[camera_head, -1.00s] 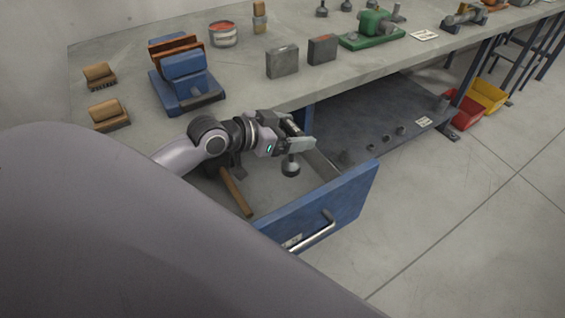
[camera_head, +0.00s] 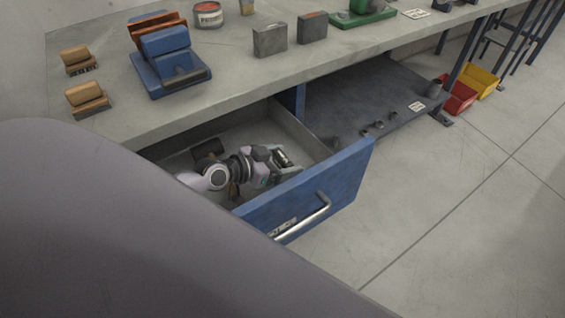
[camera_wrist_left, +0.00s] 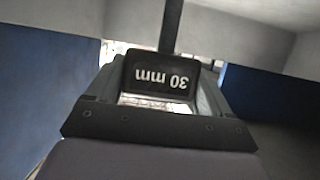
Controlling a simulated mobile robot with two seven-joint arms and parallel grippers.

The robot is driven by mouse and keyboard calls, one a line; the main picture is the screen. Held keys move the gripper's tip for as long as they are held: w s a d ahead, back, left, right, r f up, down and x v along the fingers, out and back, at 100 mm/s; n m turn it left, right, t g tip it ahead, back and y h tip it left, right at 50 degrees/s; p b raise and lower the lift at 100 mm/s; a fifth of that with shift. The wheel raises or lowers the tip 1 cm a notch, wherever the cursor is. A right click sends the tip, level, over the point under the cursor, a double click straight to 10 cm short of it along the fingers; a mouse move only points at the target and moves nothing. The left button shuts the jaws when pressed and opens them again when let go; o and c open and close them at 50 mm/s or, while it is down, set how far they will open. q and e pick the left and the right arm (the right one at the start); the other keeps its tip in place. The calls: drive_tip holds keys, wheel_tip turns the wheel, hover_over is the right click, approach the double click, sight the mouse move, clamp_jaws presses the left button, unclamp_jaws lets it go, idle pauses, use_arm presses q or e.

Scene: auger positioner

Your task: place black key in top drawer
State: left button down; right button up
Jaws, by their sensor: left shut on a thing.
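The blue-fronted top drawer (camera_head: 310,190) is pulled open below the bench top. My left gripper (camera_head: 286,162) is down inside the drawer, near its right side and behind the front panel. In the left wrist view, the gripper (camera_wrist_left: 165,98) is shut on the black key (camera_wrist_left: 163,78), a dark block with "30 mm" upside down on its face and a dark shaft rising from it. In the head view the key is mostly hidden by the gripper and drawer front. I cannot tell whether it touches the drawer floor. My right gripper is not in view.
A dark item (camera_head: 207,149) lies at the back of the drawer. A blue vise-like block (camera_head: 167,62), wooden brushes (camera_head: 88,97) and grey boxes (camera_head: 270,39) stand on the bench above. A lower shelf (camera_head: 375,95) with small parts is to the right.

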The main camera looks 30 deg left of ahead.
use_arm(q)
drive_tip(key=shift+r, duration=0.2)
drive_tip(key=shift+f, duration=0.1)
unclamp_jaws()
drive_tip(key=shift+f, duration=0.1)
drive_tip(key=p+v, duration=0.1)
drive_tip(key=v, duration=1.1)
drive_tip(key=shift+a, duration=0.1)
idle(0.3)
